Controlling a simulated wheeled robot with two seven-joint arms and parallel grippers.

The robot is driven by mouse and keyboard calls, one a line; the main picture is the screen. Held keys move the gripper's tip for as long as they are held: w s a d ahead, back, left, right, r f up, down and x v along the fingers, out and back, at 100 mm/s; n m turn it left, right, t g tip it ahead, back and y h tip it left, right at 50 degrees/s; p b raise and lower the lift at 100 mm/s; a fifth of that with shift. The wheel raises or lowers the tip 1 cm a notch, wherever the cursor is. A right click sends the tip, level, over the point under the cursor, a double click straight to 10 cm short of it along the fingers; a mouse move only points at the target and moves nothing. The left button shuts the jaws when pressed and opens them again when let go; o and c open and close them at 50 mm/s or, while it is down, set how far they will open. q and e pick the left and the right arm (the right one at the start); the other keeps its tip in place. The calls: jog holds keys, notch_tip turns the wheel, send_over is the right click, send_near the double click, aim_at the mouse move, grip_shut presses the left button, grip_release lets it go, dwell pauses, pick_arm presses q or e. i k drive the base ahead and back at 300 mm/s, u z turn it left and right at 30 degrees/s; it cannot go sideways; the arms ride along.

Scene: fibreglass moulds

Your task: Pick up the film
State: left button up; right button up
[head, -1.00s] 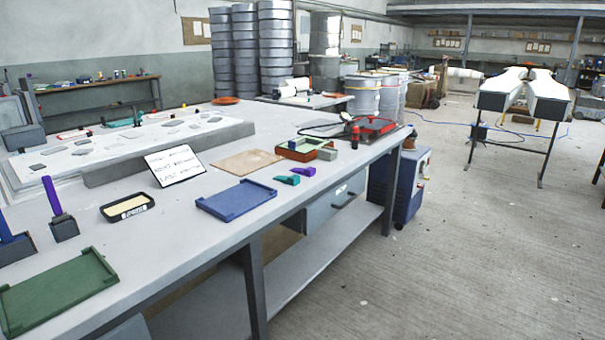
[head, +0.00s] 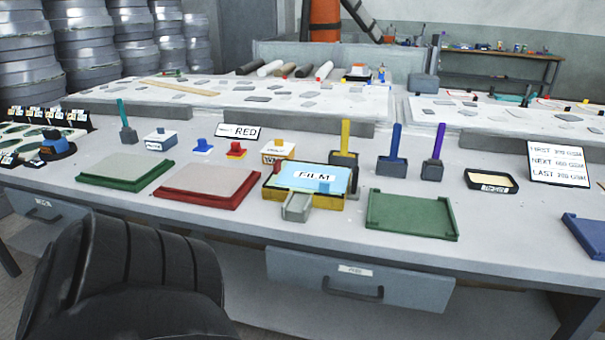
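The film (head: 305,173) shows as a light blue sheet labelled FILM. It lies in a yellow box (head: 278,193) near the front edge of the workbench, at the middle of the head view. A small blue block sits on the film's front right part. A small grey open holder (head: 297,207) stands at the front of the yellow box. Neither of my grippers is in view.
A red tray (head: 210,183) is left of the yellow box and a green tray (head: 412,214) is right of it. Coloured upright handles in dark blocks (head: 392,166) stand behind. A RED sign (head: 238,132) stands further back. A black chair (head: 130,285) is at front left.

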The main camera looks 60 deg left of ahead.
aim_at(314, 173)
jog(key=u, duration=1.85)
jog(key=k, duration=0.55)
jog(key=z, duration=0.25)
jog(key=i, duration=0.75)
jog(key=u, duration=0.1)
